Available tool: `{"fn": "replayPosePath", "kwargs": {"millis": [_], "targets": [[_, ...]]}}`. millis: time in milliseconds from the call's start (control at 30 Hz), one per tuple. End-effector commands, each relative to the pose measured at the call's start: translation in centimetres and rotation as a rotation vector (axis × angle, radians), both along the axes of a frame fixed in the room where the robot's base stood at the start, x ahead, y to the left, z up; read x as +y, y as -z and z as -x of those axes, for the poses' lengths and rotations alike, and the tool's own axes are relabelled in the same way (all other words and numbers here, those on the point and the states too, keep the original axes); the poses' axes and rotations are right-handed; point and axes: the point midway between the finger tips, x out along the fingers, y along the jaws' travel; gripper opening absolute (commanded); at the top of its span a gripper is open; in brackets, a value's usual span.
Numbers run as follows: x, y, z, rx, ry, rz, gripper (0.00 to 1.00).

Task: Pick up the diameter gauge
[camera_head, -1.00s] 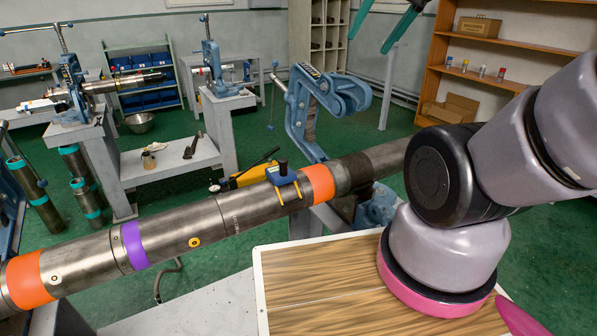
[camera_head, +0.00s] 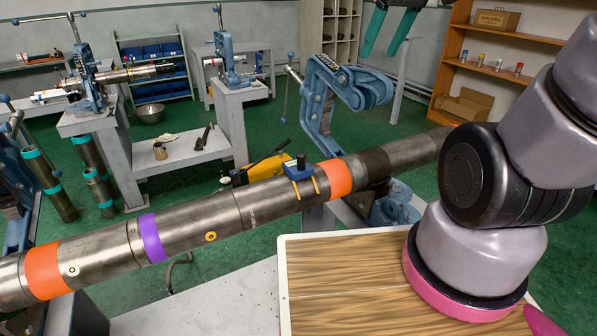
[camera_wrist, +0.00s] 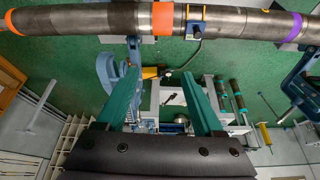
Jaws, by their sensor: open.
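The diameter gauge (camera_head: 299,172) is a small blue block with a black knob on top and two yellow prongs. It sits astride the long grey pipe (camera_head: 262,199), just left of an orange band. In the wrist view the gauge (camera_wrist: 196,24) is near the top, on the pipe beside the orange band. My gripper (camera_head: 382,50) has green fingers, open and empty, at the top of the head view, apart from the gauge. In the wrist view, my gripper (camera_wrist: 161,72) points toward the pipe, with the gauge beyond and right of the fingertips.
A blue pipe vise (camera_head: 322,105) stands behind the pipe. A yellow tool (camera_head: 268,166) with a black handle lies behind the gauge. A wooden board (camera_head: 345,285) is in front. Workbenches with vises stand at the back left, and a wooden shelf (camera_head: 480,75) at the right.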

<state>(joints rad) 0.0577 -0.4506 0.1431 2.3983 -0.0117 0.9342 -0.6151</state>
Motion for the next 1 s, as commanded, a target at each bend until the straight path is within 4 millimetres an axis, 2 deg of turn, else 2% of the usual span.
{"fn": "replayPosePath", "kwargs": {"millis": [167, 300, 500, 600, 800, 1000], "targets": [[2.1, 3.9, -3.2, 0.092, -0.405, 0.126, 0.69], [4.2, 7.8, -5.5, 0.145, -0.813, 0.176, 0.69], [7.6, 13.5, -7.8, 0.136, -1.386, 0.142, 0.69], [9.1, 15.8, -8.3, 0.095, -1.614, 0.098, 0.69], [10.9, 18.2, -8.7, 0.01, -1.868, 0.035, 0.69], [11.8, 20.3, -8.2, -0.006, -1.912, 0.022, 0.69]]}}
